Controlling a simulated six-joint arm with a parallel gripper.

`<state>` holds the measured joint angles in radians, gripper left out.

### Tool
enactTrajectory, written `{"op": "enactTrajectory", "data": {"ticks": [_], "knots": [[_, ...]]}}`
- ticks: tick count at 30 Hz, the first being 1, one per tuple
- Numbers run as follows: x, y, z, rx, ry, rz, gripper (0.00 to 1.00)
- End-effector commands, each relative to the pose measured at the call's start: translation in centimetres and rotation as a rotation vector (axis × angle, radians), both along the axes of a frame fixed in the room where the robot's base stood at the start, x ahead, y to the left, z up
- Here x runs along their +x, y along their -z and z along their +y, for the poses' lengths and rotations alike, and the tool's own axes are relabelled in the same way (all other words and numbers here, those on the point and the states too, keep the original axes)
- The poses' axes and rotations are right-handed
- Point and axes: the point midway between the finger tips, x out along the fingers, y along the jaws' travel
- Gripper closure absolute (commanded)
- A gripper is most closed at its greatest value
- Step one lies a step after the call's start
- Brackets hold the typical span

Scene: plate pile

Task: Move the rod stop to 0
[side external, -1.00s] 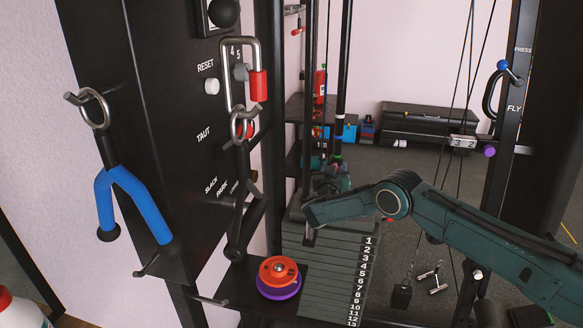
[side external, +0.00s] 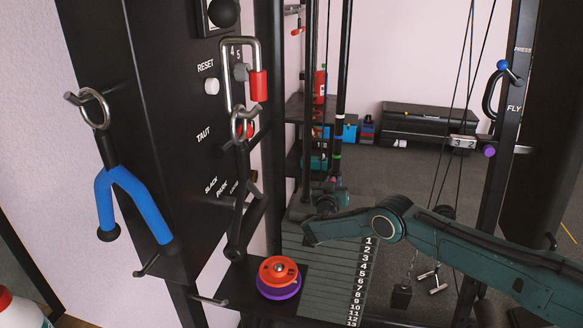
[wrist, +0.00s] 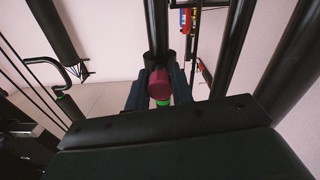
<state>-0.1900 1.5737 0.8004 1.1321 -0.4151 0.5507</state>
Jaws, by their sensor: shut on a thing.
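My gripper (wrist: 158,92) is shut on a maroon round knob (wrist: 158,82) at a dark upright rod, with one finger on each side. I take this knob to be the rod stop. I cannot read a 0 mark in either view.
Black uprights and cables (side external: 468,100) stand to the right. A black panel (side external: 200,130) with hooks and a blue strap handle (side external: 135,205) is at the left. Orange and purple discs (side external: 279,275) sit on a shelf beside the stack.

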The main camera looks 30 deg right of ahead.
Motion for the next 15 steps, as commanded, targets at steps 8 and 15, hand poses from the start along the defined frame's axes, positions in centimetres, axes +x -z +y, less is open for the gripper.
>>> {"op": "enactTrajectory", "data": {"ticks": [8,15], "knots": [[0.0,2.0,0.0,0.002,-0.003,0.0,1.0],[0.0,2.2,0.0,0.004,-0.004,0.003,1.0]]}}
